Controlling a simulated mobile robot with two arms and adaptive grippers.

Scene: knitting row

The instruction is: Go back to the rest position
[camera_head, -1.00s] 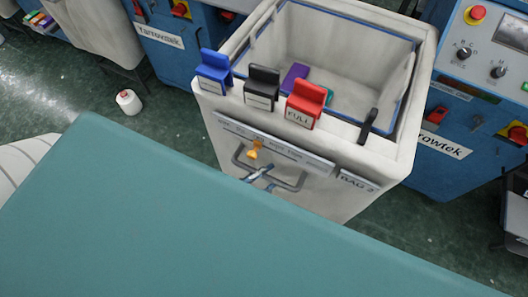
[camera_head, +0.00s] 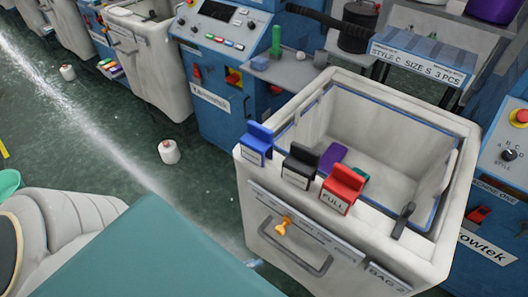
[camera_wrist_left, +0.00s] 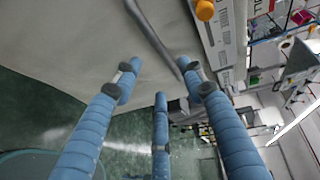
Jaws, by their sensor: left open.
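My left gripper (camera_wrist_left: 160,82) has blue padded fingers, spread open with nothing between them. In the head view only a small bluish tip of it (camera_head: 254,263) shows, low beside the bin's front, above the teal edge that hides the rest. A grey bar handle (camera_wrist_left: 152,35) on the bin's front runs close to the fingertips in the wrist view; I cannot tell if they touch. The handle (camera_head: 290,250) also shows in the head view, below an orange knob (camera_head: 286,224). My right gripper is not in view.
The pale bin (camera_head: 440,262) carries blue (camera_head: 257,141), black (camera_head: 300,164) and red (camera_head: 343,187) tabs on its rim. Blue machines (camera_head: 215,100) stand behind and right. A white yarn cone (camera_head: 169,152) stands on the green floor, which is mostly open at left.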

